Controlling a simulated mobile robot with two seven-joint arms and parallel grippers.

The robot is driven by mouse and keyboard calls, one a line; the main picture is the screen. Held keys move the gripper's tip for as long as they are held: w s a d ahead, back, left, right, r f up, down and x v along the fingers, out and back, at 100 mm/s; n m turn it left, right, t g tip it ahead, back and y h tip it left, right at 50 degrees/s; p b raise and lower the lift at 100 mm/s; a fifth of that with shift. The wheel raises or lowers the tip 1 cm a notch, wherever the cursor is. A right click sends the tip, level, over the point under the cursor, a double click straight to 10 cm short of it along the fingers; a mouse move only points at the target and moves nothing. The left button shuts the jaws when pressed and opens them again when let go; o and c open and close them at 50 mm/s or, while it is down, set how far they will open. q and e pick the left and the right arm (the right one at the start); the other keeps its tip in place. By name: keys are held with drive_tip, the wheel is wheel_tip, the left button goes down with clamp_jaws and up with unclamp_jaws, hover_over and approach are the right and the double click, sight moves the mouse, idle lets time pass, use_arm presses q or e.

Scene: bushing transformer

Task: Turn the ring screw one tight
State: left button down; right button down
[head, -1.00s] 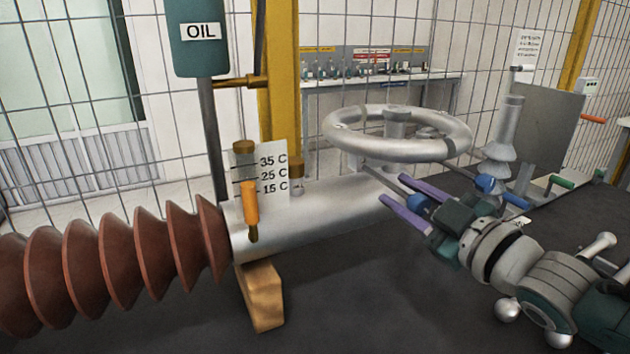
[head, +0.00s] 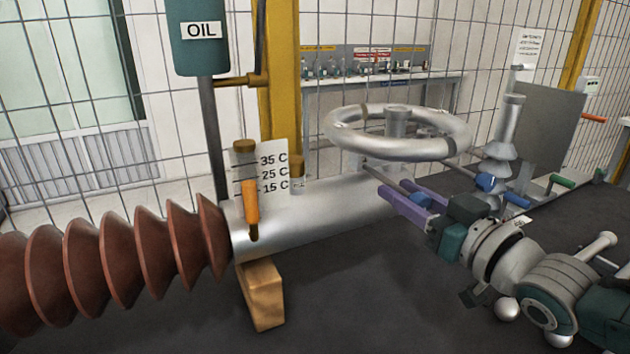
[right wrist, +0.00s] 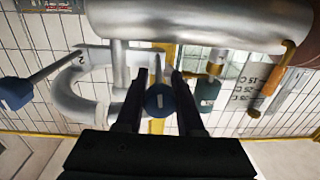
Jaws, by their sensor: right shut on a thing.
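A blue-handled ring screw (head: 421,199) sits below the big silver ring (head: 465,132), its thin shaft running up-left toward the ring's base. My right gripper (head: 392,186), with purple fingers, is around this blue handle and shut on it. In the right wrist view the same screw's blue round handle (right wrist: 160,101), with a pale bar mark, lies between my two dark fingers. A second blue-handled screw (head: 487,182) stands to the right, apart from my gripper; it also shows at the left of the right wrist view (right wrist: 15,93). My left gripper is out of view.
A silver cylinder (head: 320,217) with brown ribbed insulator (head: 120,260) rests on a wooden block (head: 262,295). An orange-handled tool (head: 251,203) and temperature card (head: 275,165) are on its left end. The dark table front is clear.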

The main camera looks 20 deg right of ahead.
idle(0.5)
drive_tip(key=c, duration=0.5)
unclamp_jaws()
drive_tip(key=shift+c, duration=0.2)
drive_tip(key=shift+s, duration=0.15)
drive_tip(key=s+d, duration=0.1)
drive_tip(key=s, duration=0.8)
drive_tip(key=shift+s+p, duration=0.3)
drive_tip(key=shift+p, duration=0.15)
